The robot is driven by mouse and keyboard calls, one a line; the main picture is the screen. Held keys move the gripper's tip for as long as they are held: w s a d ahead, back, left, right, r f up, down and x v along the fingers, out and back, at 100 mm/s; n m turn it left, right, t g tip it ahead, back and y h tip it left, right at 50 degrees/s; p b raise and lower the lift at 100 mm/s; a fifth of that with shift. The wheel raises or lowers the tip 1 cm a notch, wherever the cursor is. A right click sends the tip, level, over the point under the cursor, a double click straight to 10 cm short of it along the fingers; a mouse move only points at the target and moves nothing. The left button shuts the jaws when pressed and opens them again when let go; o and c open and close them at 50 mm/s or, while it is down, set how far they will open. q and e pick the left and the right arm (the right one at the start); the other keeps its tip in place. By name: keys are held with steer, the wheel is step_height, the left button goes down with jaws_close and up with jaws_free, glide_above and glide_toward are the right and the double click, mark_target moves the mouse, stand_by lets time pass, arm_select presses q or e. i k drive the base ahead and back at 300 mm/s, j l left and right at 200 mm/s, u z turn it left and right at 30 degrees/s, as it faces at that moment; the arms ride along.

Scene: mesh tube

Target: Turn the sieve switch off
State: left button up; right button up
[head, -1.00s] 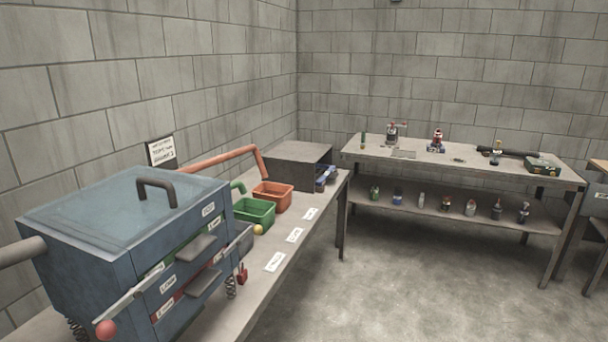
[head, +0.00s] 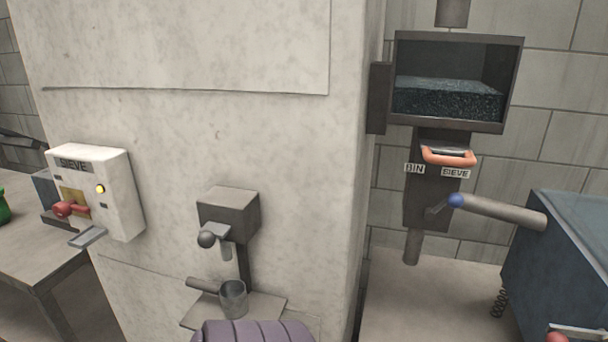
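The sieve switch box (head: 97,190) is a white box labelled SIEVE, fixed to the pale pillar at the left of the head view. A switch lever with a red knob (head: 65,209) sticks out from a brass-coloured plate on its front. A small round yellow lamp (head: 100,189) on the box looks lit. A grey flap (head: 88,236) juts out below. Neither of my grippers shows in the head view.
A pale pillar (head: 190,135) fills the middle. A grey dispenser (head: 229,212) with a cup (head: 233,298) below is on it. A hopper (head: 450,82) with an orange handle (head: 448,156) stands right. A purple ribbed thing (head: 252,332) shows at the bottom.

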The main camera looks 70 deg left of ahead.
mark_target(62, 210)
steer(key=u, duration=3.75)
steer(key=j+z, duration=0.1)
steer(key=z, duration=0.4)
steer(key=i+j+z, duration=0.1)
steer(key=j+z, duration=0.3)
steer(key=j, duration=0.5)
steer(key=j+z, duration=0.4)
steer(key=j, duration=0.5)
steer(key=k, duration=0.05)
